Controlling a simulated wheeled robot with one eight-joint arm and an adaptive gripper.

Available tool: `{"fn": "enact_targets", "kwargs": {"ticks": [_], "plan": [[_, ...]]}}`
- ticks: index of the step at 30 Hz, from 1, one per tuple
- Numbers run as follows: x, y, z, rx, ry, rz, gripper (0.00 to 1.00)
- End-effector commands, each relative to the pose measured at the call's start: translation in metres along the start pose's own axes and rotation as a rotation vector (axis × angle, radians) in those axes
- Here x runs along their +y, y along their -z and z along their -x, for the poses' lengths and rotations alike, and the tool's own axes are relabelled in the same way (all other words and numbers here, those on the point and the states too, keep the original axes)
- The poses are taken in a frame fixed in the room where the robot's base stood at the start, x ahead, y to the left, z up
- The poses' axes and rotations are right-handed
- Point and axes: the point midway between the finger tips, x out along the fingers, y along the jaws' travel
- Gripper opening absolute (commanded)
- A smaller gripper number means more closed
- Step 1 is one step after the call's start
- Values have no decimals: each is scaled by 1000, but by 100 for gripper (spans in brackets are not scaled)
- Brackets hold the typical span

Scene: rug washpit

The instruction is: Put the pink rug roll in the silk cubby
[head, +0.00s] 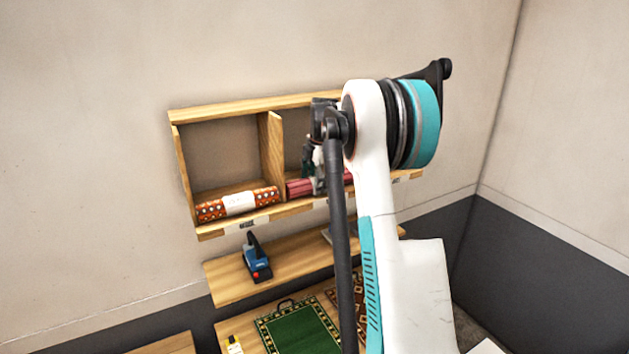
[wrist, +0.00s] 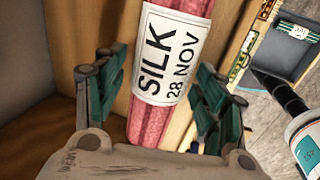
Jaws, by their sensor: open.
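The pink rug roll (head: 299,188) lies in the shelf compartment just right of the wooden divider in the head view. In the wrist view, the pink rug roll (wrist: 150,122) has a white label reading "SILK 28 NOV". My gripper (wrist: 163,78) is open, with one finger on each side of the roll and visible gaps beside it. In the head view, my gripper (head: 312,168) is at that compartment, and my arm hides its right part. The small tags on the shelf's front edge are too small to read, so I cannot tell which cubby is named silk.
An orange patterned roll (head: 238,203) lies in the left compartment, beside the divider (head: 271,155). A blue-and-black tool (head: 256,262) stands on the lower shelf (head: 228,280). A green rug (head: 300,329) lies lower down. My arm hides the shelf's right part.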

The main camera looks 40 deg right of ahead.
Motion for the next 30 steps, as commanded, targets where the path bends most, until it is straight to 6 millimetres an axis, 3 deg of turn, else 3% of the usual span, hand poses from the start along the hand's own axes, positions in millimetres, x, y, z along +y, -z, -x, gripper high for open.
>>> {"fn": "enact_targets", "kwargs": {"ticks": [18,30], "plan": [[0,0,107,0,0,0,65],[0,0,120,0,0,0,65]]}}
